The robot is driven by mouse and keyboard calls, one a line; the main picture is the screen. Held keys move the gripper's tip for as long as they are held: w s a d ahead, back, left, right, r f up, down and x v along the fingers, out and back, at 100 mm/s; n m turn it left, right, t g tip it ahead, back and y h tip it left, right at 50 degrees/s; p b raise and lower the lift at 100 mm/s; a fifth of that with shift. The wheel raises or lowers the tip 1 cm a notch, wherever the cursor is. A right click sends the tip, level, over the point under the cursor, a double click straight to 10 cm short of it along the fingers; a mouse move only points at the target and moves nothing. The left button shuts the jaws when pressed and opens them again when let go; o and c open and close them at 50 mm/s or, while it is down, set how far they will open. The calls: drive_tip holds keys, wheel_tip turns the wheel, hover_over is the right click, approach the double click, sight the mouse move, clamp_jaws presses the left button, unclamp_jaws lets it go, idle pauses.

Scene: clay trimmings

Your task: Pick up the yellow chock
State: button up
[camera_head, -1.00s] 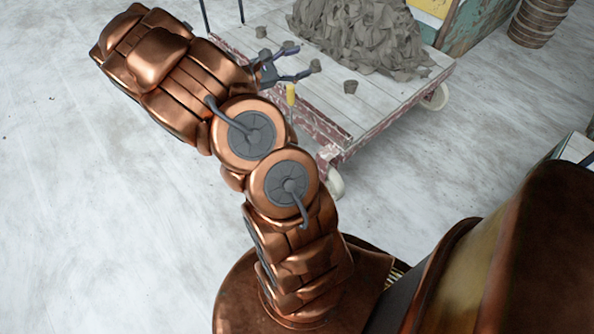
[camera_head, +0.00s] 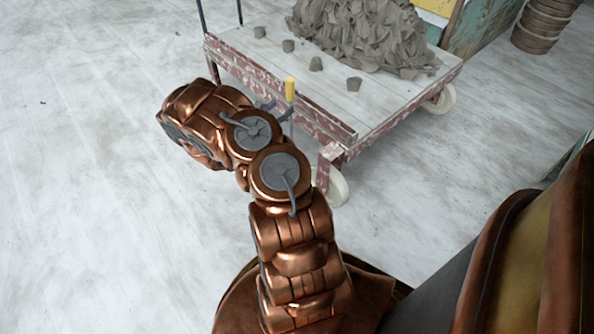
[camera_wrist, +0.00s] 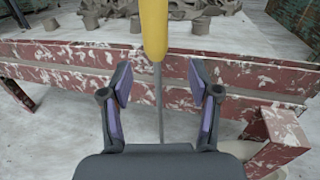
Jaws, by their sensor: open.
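The yellow chock shows as an upright yellow handle (camera_head: 290,88) on a thin grey rod, at the near side of the cart. In the wrist view the yellow handle (camera_wrist: 154,25) stands at top centre, and its rod runs down between my fingers. The rod's lower end is hidden behind my gripper's body, and no wedge shape shows. My gripper (camera_wrist: 159,88) is open, one finger on each side of the rod, with a gap on both sides. In the head view my gripper (camera_head: 277,109) is small and partly hidden by my arm.
A flat cart (camera_head: 270,48) with worn red-and-white sides and wheels stands just beyond. It bears a grey clay heap (camera_head: 360,35) and several small clay lumps (camera_head: 354,84). Stacked pots (camera_head: 540,28) stand at the far right. The floor at left is clear.

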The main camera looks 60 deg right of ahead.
sight(288, 98)
drive_tip(key=shift+w+d+r+b, duration=0.15)
drive_tip(key=shift+d+b, duration=0.5)
drive_tip(key=shift+d, duration=1.05)
drive_tip(key=shift+w+d+r+b, duration=0.1)
drive_tip(key=shift+d+b, duration=0.55)
drive_tip(key=shift+d, duration=1)
drive_tip(key=shift+c, duration=0.3)
clamp_jaws()
